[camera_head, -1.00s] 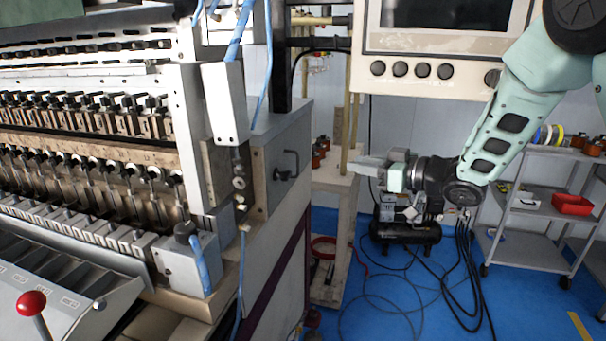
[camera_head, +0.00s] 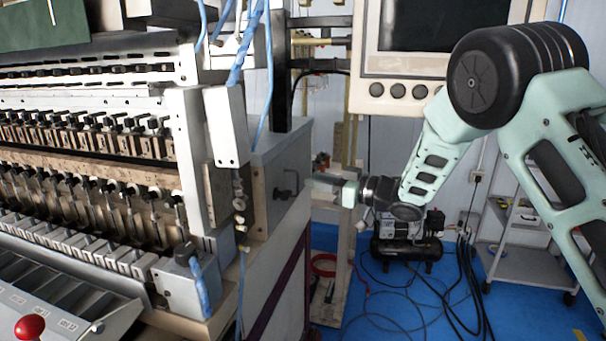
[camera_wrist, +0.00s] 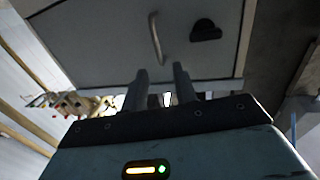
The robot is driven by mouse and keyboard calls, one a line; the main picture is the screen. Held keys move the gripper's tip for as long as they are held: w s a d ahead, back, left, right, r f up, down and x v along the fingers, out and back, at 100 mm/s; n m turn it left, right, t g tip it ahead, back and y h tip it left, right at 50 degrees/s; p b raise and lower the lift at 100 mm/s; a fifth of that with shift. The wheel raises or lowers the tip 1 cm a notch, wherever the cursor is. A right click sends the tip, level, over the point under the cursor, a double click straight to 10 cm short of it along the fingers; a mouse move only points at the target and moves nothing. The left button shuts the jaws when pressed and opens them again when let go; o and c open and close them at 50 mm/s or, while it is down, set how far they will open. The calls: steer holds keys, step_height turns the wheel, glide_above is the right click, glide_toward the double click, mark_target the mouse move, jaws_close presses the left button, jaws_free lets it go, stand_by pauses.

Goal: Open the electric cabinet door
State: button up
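The electric cabinet (camera_head: 283,165) is a grey metal box at the right end of the coil winder. Its door bears a dark bent handle (camera_head: 285,187) in the head view. In the wrist view the grey door (camera_wrist: 100,45) fills the upper middle, with the curved metal handle (camera_wrist: 156,40) and a black latch or knob (camera_wrist: 205,31) to its right. The door looks shut. My gripper (camera_head: 318,182) is just right of the cabinet in the head view, pointing left. In the wrist view my gripper (camera_wrist: 160,82) shows two fingers apart with nothing between them, short of the handle.
A screen panel (camera_head: 400,90) with knobs hangs above my forearm. A pale stand (camera_head: 340,240) is just behind and below my gripper. A black compressor (camera_head: 405,250) with cables stands on the blue floor, and a grey shelf cart (camera_head: 520,265) is at right.

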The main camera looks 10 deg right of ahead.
steer(key=x, duration=0.4)
steer(key=shift+w+a+p, duration=0.2)
steer(key=shift+a+p, duration=0.1)
jaws_close()
